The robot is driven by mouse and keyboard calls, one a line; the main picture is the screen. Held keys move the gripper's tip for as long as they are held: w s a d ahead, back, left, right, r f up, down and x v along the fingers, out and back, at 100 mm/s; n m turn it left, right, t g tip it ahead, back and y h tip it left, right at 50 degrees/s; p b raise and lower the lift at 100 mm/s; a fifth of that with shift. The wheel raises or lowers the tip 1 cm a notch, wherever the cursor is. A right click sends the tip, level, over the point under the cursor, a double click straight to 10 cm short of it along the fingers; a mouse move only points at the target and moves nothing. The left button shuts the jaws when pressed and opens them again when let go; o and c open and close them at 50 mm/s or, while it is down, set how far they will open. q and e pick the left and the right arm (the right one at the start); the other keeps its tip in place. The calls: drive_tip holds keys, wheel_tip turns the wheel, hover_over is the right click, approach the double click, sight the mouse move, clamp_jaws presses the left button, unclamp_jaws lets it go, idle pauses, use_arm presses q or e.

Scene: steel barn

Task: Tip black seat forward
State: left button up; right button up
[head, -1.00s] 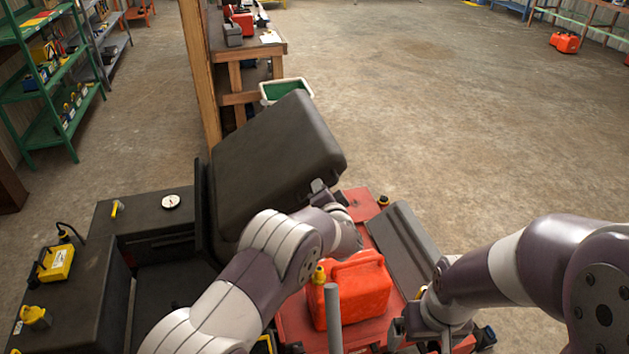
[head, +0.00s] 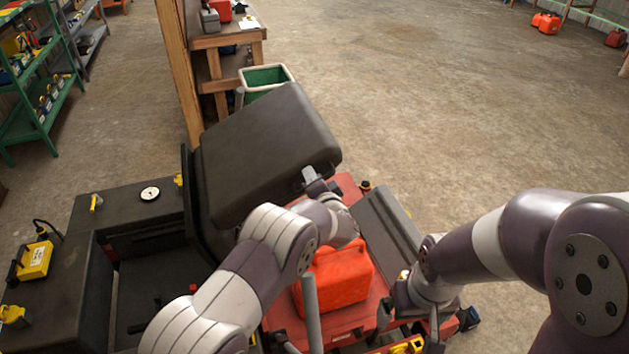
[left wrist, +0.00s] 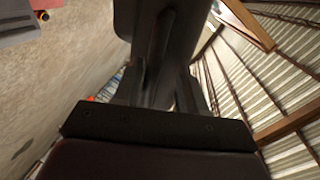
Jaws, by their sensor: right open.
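The black seat (head: 262,150) is tilted up beside the dark body panels, over the red machine (head: 345,335). My left gripper (head: 313,180) is at the seat's lower right edge and appears to touch it. In the left wrist view, a dark surface, likely the seat (left wrist: 170,18), fills the top middle in front of my left gripper (left wrist: 160,85). Its fingers blend into this surface, so its opening is unclear. My right gripper (head: 430,330) is open, low at the right of the red machine, away from the seat.
A red fuel can (head: 333,275) stands beneath my left forearm, beside a grey panel (head: 388,230). A yellow box (head: 35,260) and a gauge (head: 150,193) are on the left body. A green bin (head: 266,78) and wooden post (head: 178,70) stand behind the seat.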

use_arm(q)
drive_tip(key=b+v, duration=0.4)
drive_tip(key=v, duration=0.8)
drive_tip(key=shift+s, duration=0.25)
drive_tip(key=shift+s, duration=0.1)
